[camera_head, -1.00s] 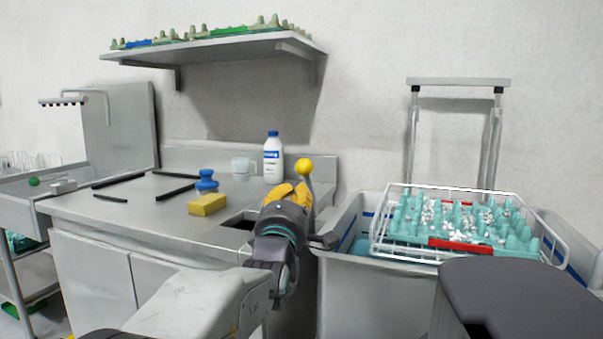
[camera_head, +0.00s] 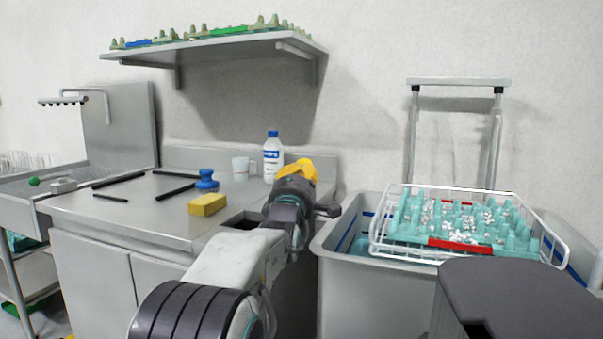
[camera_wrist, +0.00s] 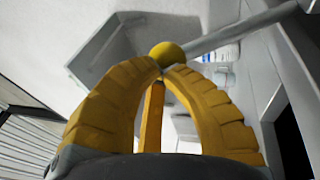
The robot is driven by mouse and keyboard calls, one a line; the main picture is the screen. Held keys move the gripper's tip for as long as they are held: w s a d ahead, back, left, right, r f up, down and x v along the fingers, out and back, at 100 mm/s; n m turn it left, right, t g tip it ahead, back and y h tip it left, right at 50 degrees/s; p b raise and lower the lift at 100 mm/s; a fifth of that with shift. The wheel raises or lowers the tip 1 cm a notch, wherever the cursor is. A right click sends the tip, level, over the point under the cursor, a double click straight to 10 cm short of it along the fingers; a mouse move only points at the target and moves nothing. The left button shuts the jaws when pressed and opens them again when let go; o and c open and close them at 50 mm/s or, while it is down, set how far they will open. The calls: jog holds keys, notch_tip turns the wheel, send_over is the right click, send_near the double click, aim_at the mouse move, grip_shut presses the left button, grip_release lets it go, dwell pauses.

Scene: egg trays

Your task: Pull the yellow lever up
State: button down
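The yellow lever is a grey rod with a yellow ball knob (camera_wrist: 166,53) on its end. In the wrist view the rod runs from the knob to the upper right. My gripper (camera_wrist: 165,70) has curved yellow fingers whose tips come close together right at the knob. The knob shows just beyond the tips and is not visibly enclosed; whether they touch I cannot tell. An orange strip shows between the fingers. In the head view my gripper (camera_head: 297,168) is at the counter's right end and hides the lever.
A grey bin (camera_head: 345,265) with a white wire basket (camera_head: 377,243) stands to the right. A shelf (camera_head: 220,48) hangs above.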

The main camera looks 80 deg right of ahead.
dwell(0.3)
jog(key=shift+s+d+r+y+p, duration=0.1)
jog(key=shift+d+r+y+p, duration=0.4)
jog(key=shift+p, duration=0.65)
jog(key=shift+s+d+r+p, duration=0.1)
jog(key=shift+d+r+p, duration=0.3)
jog(key=shift+p, duration=0.4)
jog(key=shift+d+p, duration=0.15)
jog(key=shift+p, duration=0.2)
